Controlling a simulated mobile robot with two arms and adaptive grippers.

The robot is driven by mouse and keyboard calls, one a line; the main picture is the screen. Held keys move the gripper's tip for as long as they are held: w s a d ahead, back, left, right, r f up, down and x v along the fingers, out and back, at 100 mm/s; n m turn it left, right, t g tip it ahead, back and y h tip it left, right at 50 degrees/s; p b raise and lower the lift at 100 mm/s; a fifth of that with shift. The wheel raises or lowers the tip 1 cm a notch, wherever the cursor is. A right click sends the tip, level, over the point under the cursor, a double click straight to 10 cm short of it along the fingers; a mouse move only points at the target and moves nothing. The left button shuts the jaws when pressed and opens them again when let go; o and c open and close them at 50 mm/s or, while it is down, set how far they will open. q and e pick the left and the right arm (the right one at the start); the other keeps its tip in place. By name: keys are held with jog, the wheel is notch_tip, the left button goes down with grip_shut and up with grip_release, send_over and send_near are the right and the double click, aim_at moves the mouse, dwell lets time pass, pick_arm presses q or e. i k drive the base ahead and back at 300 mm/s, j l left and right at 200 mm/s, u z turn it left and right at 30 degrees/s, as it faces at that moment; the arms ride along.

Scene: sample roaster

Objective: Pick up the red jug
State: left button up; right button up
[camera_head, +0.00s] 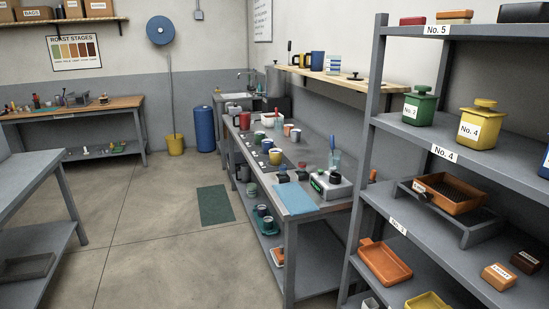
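A small red vessel (244,121), which looks like the red jug, stands near the far left end of the long grey counter (310,207). It is small in the picture, so its handle and spout cannot be made out clearly. Several cups and other small items stand close to it on the right. Neither of my grippers shows in the head view.
A tall grey shelf rack (358,190) with coloured canisters and trays stands in the right foreground. A grey table (30,172) is at left. Open floor (150,240) lies between, with a green mat (215,205) beside the counter.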

aim_at(245, 119)
jog(key=i+j+u, duration=0.3)
jog(key=i, duration=0.3)
jog(key=i+j+u, duration=0.3)
jog(key=i, duration=0.25)
jog(key=i+l+u, duration=0.1)
jog(key=i+u, duration=0.15)
jog(key=i, duration=0.35)
jog(key=i+j+z, duration=0.1)
jog(key=i+z, duration=0.3)
jog(key=i+j+z, duration=0.4)
jog(key=i, duration=0.2)
jog(key=i+j+z, duration=0.45)
jog(key=l, duration=0.1)
